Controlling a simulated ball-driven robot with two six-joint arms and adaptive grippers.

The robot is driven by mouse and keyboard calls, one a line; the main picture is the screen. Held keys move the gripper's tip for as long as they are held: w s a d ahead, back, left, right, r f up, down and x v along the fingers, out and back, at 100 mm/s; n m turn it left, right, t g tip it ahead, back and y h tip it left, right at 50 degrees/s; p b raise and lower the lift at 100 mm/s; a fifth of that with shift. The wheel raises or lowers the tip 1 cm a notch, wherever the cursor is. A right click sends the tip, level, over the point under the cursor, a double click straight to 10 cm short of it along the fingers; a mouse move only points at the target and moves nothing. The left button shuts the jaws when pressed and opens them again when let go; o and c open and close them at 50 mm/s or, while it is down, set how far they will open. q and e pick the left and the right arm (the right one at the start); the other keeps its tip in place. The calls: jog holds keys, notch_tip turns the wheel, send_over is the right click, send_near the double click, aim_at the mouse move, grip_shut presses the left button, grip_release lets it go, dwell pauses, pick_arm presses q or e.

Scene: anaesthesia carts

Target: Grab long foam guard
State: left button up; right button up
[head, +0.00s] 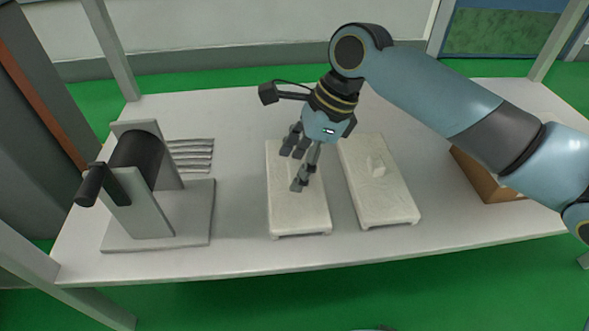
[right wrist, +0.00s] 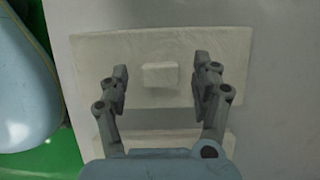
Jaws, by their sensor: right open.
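Two long pale foam guards lie side by side on the table, each on its own low feet. The left guard (head: 298,218) is partly covered by my right gripper (head: 292,168). My left gripper is not in view.
A grey stand with a black roller (head: 138,160) and handle is at the left of the table. Thin grey strips (head: 190,155) lie behind it. A brown box (head: 485,180) is at the right, partly behind my right arm. The table's front strip (head: 250,255) is clear.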

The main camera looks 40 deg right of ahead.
jog(key=c, duration=1.1)
jog(key=shift+c, duration=0.2)
